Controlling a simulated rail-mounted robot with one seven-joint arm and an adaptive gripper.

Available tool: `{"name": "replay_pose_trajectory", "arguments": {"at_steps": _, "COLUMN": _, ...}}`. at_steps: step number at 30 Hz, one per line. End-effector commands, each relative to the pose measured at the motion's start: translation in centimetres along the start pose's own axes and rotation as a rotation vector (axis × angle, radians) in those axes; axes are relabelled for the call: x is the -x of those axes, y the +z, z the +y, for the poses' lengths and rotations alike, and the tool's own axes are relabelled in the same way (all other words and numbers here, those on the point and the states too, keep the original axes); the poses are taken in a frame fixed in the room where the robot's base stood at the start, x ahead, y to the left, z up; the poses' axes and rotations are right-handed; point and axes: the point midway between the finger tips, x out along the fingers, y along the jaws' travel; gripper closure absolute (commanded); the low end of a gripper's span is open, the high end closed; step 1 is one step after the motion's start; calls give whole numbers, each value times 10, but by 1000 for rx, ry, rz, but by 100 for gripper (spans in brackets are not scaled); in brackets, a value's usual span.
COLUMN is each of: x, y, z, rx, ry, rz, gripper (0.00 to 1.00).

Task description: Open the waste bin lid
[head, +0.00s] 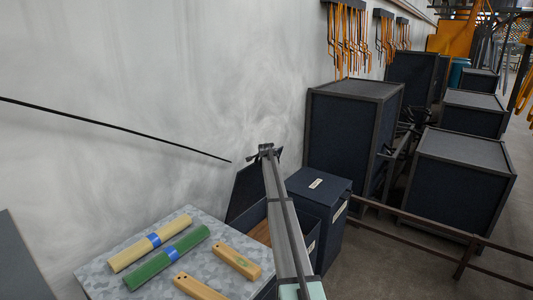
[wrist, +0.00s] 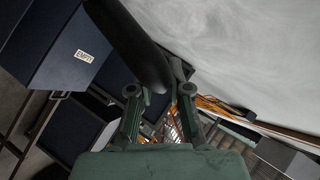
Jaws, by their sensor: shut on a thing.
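The waste bin (head: 313,232) stands between the grey table and a second bin in the head view, partly hidden behind my arm. Its dark lid (head: 244,188) is raised and tilted up steeply near the wall, and brown contents show inside. My gripper (head: 266,150) is at the upper edge of the lid. In the wrist view a dark panel, the lid (wrist: 128,40), runs down from the upper left to my gripper (wrist: 159,92), which is shut on its edge. The exact contact at the fingertips is hard to make out.
A closed dark blue bin (head: 325,188) with a white label stands right of the open one. The patterned table (head: 100,260) holds a green roll (head: 168,258), a cream roll (head: 150,239) and wooden pieces (head: 237,262). A low railing (head: 440,222) and large dark crates (head: 462,185) stand at right.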

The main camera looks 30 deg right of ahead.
Motion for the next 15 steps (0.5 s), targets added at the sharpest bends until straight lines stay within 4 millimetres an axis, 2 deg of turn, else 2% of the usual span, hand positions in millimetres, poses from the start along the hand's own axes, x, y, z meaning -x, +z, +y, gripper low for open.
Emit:
{"name": "replay_pose_trajectory", "arguments": {"at_steps": 6, "x": 0, "y": -2, "z": -2, "rx": 1, "ry": -4, "rz": 2, "gripper": 100}}
{"name": "replay_pose_trajectory", "arguments": {"at_steps": 7, "x": 0, "y": -2, "z": -2, "rx": 0, "ry": -4, "rz": 2, "gripper": 72}}
{"name": "replay_pose_trajectory", "arguments": {"at_steps": 8, "x": 0, "y": -2, "z": -2, "rx": 0, "ry": -4, "rz": 2, "gripper": 62}}
{"name": "replay_pose_trajectory", "arguments": {"at_steps": 9, "x": 0, "y": -1, "z": -1, "rx": 0, "ry": -3, "rz": 2, "gripper": 57}}
{"name": "replay_pose_trajectory", "arguments": {"at_steps": 15, "x": 0, "y": -1, "z": -1, "rx": 0, "ry": -2, "rz": 1, "gripper": 57}}
